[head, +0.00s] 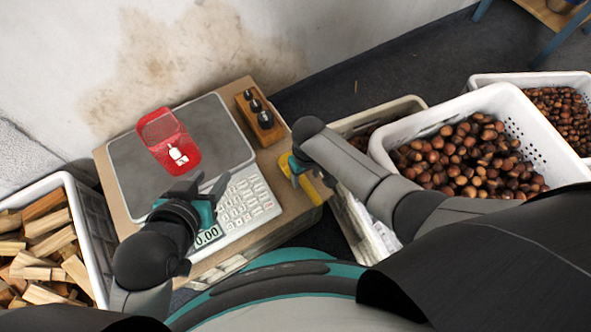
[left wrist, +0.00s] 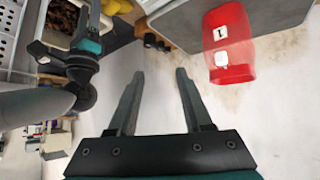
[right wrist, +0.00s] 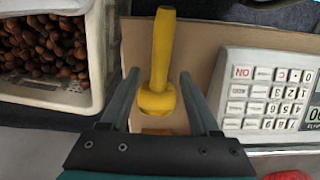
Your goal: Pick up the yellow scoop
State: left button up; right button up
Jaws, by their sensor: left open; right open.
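The yellow scoop (right wrist: 163,48) lies on the cardboard-brown surface in the right wrist view, its handle pointing up the picture. My right gripper (right wrist: 158,80) is open, with one finger on each side of the scoop's lower end; contact cannot be told. In the head view the scoop (head: 311,191) is partly hidden by my right gripper and arm. My left gripper (head: 205,186) is open and empty above the scale's keypad. It also shows open in the left wrist view (left wrist: 155,82).
A wooden weight block (head: 262,120) stands behind. White crates of chestnuts (head: 520,100) are at right, a firewood crate (head: 88,215) at left.

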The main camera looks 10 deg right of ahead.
jog(key=shift+f+b, duration=0.55)
jog(key=shift+f, duration=0.2)
pick_arm(q)
jog(key=shift+w+d+r+t+h+b, duration=0.1)
jog(key=shift+w+d+r+t+h, duration=0.1)
jog(key=shift+d+t+h, duration=0.3)
jog(key=shift+w+d+r+t+h+b, duration=0.1)
jog(key=shift+w+d+r+t+h, duration=0.1)
jog(key=shift+d+t, duration=0.4)
jog(key=shift+w+d+r+t+h+b, duration=0.1)
jog(key=shift+w+d+t+h, duration=0.15)
jog(key=shift+d+t, duration=0.35)
pick_arm(e)
jog(key=shift+f, duration=0.4)
grip_shut()
